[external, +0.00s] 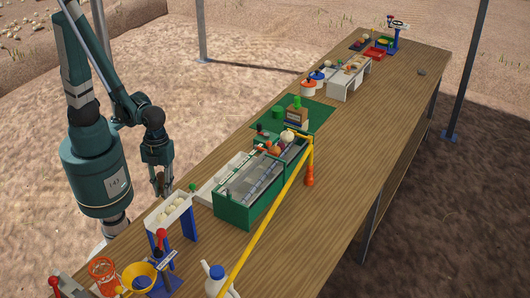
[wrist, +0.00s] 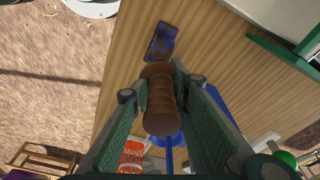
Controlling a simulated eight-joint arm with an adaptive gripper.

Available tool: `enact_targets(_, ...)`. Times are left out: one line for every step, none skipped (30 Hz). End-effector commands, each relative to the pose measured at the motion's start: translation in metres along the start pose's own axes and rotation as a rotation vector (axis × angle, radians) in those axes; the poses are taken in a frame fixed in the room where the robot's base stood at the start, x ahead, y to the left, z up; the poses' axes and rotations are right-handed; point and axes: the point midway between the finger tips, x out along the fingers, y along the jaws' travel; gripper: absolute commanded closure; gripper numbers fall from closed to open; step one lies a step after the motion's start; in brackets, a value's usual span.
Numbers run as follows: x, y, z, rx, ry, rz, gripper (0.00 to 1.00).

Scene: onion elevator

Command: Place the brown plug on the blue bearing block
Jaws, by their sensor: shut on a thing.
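My gripper (wrist: 162,88) is shut on the brown plug (wrist: 159,105), a ridged, rounded brown piece held lengthwise between the two green fingers in the wrist view. A small dark-blue block (wrist: 162,42), which looks like the blue bearing block, lies on the wooden table just beyond the plug's far end. The plug appears apart from it, though the height between them is hard to judge. In the external view my gripper (external: 160,184) hangs at the table's left edge with the plug low between its fingers. The block cannot be made out there.
A white tray on blue legs (external: 170,212) stands close to my gripper. A green trough (external: 233,208) is to its right. An orange basket (external: 103,271) and yellow funnel (external: 140,275) stand at the near end.

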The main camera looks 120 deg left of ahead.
Motion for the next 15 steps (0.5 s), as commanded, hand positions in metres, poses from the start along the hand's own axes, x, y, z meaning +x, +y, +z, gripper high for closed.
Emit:
enact_targets(0.003,0.000,0.000,0.000,0.000,0.000,0.95)
enact_targets(0.005,0.000,0.001,0.000,0.000,0.000,0.95)
enact_targets(0.009,0.000,0.001,0.000,0.000,0.000,0.95)
enact_targets(0.011,-0.001,0.001,0.000,0.000,0.000,0.95)
enact_targets(0.014,0.000,0.002,0.000,0.000,0.000,0.95)
enact_targets(0.017,0.000,0.003,0.000,0.000,0.000,0.95)
enact_targets(0.020,0.000,0.003,0.000,0.000,0.000,0.95)
enact_targets(0.023,0.000,0.003,0.000,0.000,0.000,0.95)
enact_targets(0.026,-0.001,0.004,0.000,0.000,0.000,0.95)
enact_targets(0.029,-0.001,0.004,0.000,0.000,0.000,0.95)
enact_targets(0.031,0.000,0.004,0.000,0.000,0.000,0.95)
enact_targets(0.033,0.000,0.005,0.000,0.000,0.000,0.95)
enact_targets(0.035,0.000,0.005,0.000,0.000,0.000,0.95)
enact_targets(0.036,0.000,0.005,0.000,0.000,0.000,0.95)
enact_targets(0.037,0.000,0.005,0.000,0.000,0.000,0.95)
